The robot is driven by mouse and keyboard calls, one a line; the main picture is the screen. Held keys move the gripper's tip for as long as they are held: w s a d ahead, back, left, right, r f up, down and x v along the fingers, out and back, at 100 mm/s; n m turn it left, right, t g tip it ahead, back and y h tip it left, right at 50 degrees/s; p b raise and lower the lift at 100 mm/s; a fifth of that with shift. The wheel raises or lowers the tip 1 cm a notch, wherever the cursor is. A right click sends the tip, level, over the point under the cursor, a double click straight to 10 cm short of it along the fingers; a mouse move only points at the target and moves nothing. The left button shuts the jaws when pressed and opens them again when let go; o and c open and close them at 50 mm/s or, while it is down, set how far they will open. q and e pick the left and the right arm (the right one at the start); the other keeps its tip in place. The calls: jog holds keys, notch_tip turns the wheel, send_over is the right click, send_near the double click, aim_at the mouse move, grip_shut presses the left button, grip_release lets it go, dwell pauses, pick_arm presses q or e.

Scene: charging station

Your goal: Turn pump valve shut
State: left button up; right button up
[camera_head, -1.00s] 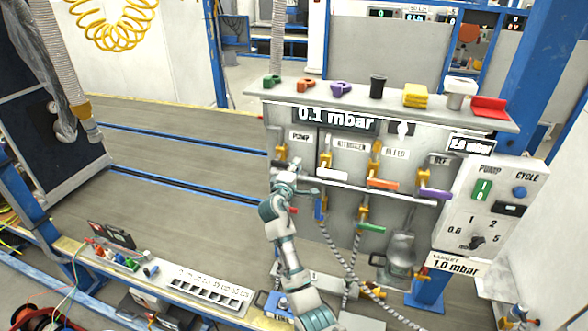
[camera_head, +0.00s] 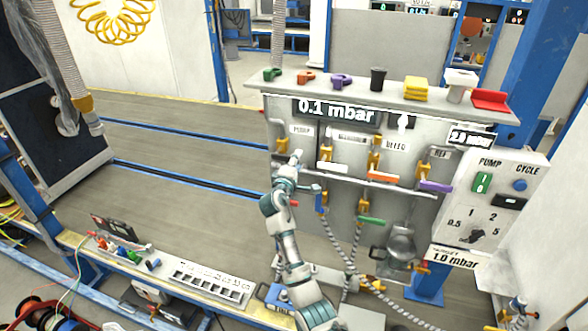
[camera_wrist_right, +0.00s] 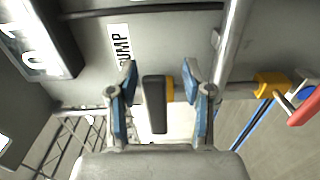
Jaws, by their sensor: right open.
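The pump valve has a yellow body (camera_head: 282,146) below the PUMP label (camera_head: 301,129), at the left end of the panel's valve row. In the right wrist view its dark grey handle (camera_wrist_right: 155,103) lies between the two blue-padded fingers of my right gripper (camera_wrist_right: 160,95). The fingers are open, with a visible gap to the handle on both sides. A bit of the yellow body (camera_wrist_right: 169,88) shows behind the handle. In the head view my right gripper (camera_head: 308,172) is in front of the panel's left end and hides the handle. My left gripper is not in view.
Valves with white (camera_head: 331,168), orange (camera_head: 383,176) and purple (camera_head: 435,187) handles stand to the right. A red handle (camera_wrist_right: 305,108) is near the wrist view's right edge. The panel display (camera_head: 336,110) reads 0.1 mbar.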

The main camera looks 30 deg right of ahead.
jog(key=v, duration=1.2)
jog(key=shift+d, duration=0.1)
